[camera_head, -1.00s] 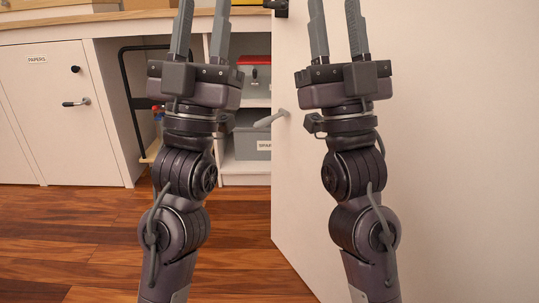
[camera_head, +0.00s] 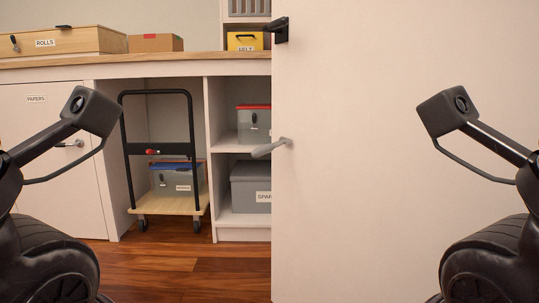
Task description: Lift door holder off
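A large pale door (camera_head: 400,200) fills the right half of the head view, its free edge near the middle of the picture. A small black holder-like piece (camera_head: 281,30) sits at the top of that edge, beside the shelf unit. Whether it hooks over or is fixed to the door is not clear. A grey lever handle (camera_head: 272,148) sticks out from the edge lower down. My arm links show at both sides, apart from the door holder. Neither gripper's fingers are in view.
A wooden counter (camera_head: 190,66) runs along the left with a "ROLLS" box (camera_head: 75,41) and a cardboard box (camera_head: 155,43). A black-framed trolley (camera_head: 157,150) stands under it. Grey bins (camera_head: 250,188) fill the shelves. The wooden floor (camera_head: 180,265) in front is clear.

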